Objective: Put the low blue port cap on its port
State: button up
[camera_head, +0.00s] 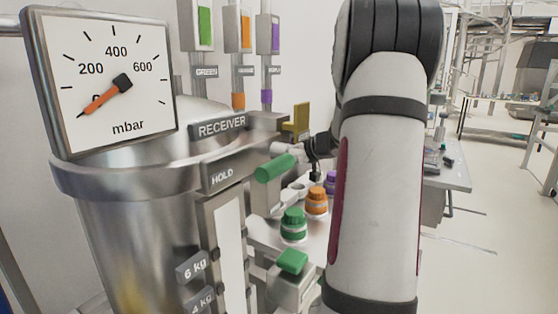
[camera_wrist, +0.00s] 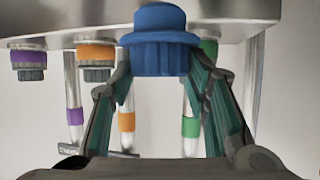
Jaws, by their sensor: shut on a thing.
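The blue port cap (camera_wrist: 160,58) is in the wrist view, upright between my gripper's (camera_wrist: 165,78) fingertips. It has a ridged lower part, a wide flange and a rounded blue top. The fingers are shut on its ridged sides. The cap overlaps the edge of a metal plate (camera_wrist: 245,12) in the picture. I see no separate blue port; it may be hidden behind the cap, and I cannot tell whether they touch. In the head view my arm covers most of the gripper, and the blue cap does not show.
Behind the cap are ports with purple (camera_wrist: 28,57), orange (camera_wrist: 95,54) and green (camera_wrist: 209,47) bands. Banded pipes stand below. The metal receiver vessel (camera_head: 120,185) with its gauge (camera_head: 105,80) is at left.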

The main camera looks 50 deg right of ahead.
jog(key=shift+r+p, duration=0.7)
jog(key=shift+p, duration=0.2)
jog(key=shift+r+p, duration=0.65)
jog(key=shift+p, duration=0.4)
jog(key=shift+r+p, duration=0.35)
jog(key=shift+p, duration=0.15)
jog(key=shift+r+p, duration=0.7)
jog(key=shift+p, duration=0.3)
